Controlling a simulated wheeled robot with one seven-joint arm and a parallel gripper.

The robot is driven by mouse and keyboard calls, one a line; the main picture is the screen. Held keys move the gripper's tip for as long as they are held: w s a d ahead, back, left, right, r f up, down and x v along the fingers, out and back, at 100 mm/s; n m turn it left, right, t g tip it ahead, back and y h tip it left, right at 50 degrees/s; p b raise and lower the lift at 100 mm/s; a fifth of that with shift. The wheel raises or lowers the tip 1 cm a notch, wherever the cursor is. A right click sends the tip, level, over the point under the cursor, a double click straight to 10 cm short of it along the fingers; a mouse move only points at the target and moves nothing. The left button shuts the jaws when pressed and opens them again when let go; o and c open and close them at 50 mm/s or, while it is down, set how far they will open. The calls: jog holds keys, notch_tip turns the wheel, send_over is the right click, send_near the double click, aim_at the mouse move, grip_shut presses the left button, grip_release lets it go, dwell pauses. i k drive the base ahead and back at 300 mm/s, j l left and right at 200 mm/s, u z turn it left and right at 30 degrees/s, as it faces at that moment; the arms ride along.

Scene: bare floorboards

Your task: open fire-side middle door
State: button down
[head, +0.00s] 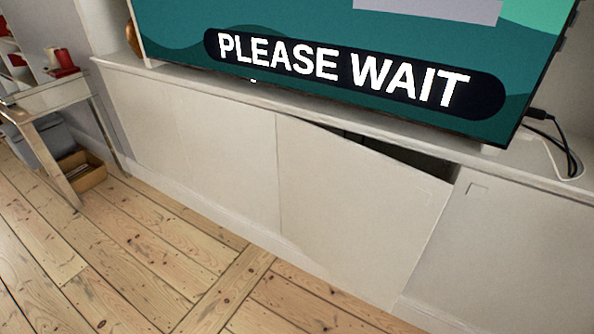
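A low white cabinet (215,76) with several flat doors runs along the wall. One door (360,205) right of the middle stands partly open. Its left edge meets the neighbouring closed door (228,160), and its right edge stands out from the cabinet front. A dark gap shows above it, under the cabinet top, and little of the inside can be seen. The door to its right (505,255) looks closed and has a small square outline at its upper left. No fireplace is in view. My gripper is not in view.
A large screen (350,60) reading "PLEASE WAIT" stands on the cabinet top. Black and white cables (560,140) lie at its right. A desk (50,110) and a cardboard box (80,175) stand at the left. The floorboards (130,250) before the cabinet are clear.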

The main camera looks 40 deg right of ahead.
aim_at(347, 205)
jog(key=k+l+z, duration=0.15)
jog(key=l+z, duration=0.2)
jog(key=k+l+z, duration=0.1)
jog(key=l+z, duration=0.25)
